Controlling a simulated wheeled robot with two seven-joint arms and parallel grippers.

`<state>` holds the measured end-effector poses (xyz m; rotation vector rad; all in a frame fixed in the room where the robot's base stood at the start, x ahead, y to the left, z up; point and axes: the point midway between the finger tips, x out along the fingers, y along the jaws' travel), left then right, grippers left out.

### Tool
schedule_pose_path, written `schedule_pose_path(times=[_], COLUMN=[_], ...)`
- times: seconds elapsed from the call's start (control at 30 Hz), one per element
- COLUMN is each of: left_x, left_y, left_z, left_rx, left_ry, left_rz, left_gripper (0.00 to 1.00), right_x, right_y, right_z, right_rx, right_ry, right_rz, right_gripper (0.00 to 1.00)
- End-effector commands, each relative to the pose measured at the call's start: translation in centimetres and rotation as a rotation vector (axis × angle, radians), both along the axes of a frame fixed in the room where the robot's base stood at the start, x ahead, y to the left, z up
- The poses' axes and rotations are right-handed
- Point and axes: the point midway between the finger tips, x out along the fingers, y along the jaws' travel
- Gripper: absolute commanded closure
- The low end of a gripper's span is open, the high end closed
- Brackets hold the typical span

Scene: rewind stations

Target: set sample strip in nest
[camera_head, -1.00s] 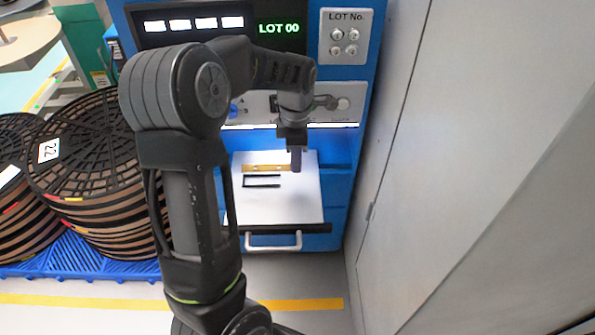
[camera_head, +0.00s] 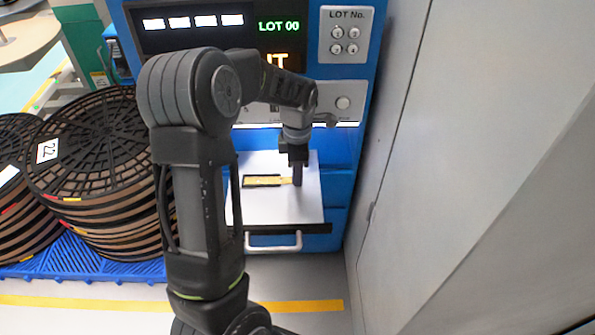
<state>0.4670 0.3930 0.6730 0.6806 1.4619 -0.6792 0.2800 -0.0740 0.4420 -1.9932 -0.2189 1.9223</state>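The sample strip (camera_head: 270,181), thin and yellow-gold, lies over the black-edged nest (camera_head: 247,187) on the white drawer plate. Its left part is between the nest's dark edges, and its right end reaches out to my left gripper. My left gripper (camera_head: 297,182) points down with its dark fingers at the strip's right end. It appears shut on that end, though the fingertips' grip is small in view. Whether the strip rests fully on the nest floor I cannot tell. My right gripper is not in view.
The white plate (camera_head: 270,212) sits in a pulled-out drawer with a white handle (camera_head: 273,242). A blue machine with a lot display (camera_head: 279,27) and button panel (camera_head: 344,36) stands behind. Stacked black reels (camera_head: 85,150) are at left, a grey wall panel (camera_head: 470,150) at right.

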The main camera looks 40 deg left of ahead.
Motion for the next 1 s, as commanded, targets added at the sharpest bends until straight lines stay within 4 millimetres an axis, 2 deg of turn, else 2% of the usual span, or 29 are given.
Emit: schedule_pose_path(times=[0.03,0.2,0.47,0.6,0.77,1.0], left_x=[0.0,0.0,0.0,0.1,0.1,0.1], left_y=[0.0,0.0,0.0,0.0,0.0,0.0], left_z=[0.0,0.0,0.1,0.8,3.0,8.0], left_rx=[-0.001,-0.001,0.0,0.001,0.0,0.001], left_ry=[0.001,0.001,0.0,-0.002,-0.004,-0.004], left_rz=[0.0,0.0,0.0,0.0,-0.001,-0.001], left_gripper=[0.72,0.58,0.57,0.57,0.57,0.57], right_x=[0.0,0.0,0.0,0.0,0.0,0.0], right_y=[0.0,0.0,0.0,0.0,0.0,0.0], right_z=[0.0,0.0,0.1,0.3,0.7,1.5], right_rx=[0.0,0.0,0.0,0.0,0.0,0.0], right_ry=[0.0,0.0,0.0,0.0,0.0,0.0], right_rz=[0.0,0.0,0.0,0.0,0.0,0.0], right_gripper=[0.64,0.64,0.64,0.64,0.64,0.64])
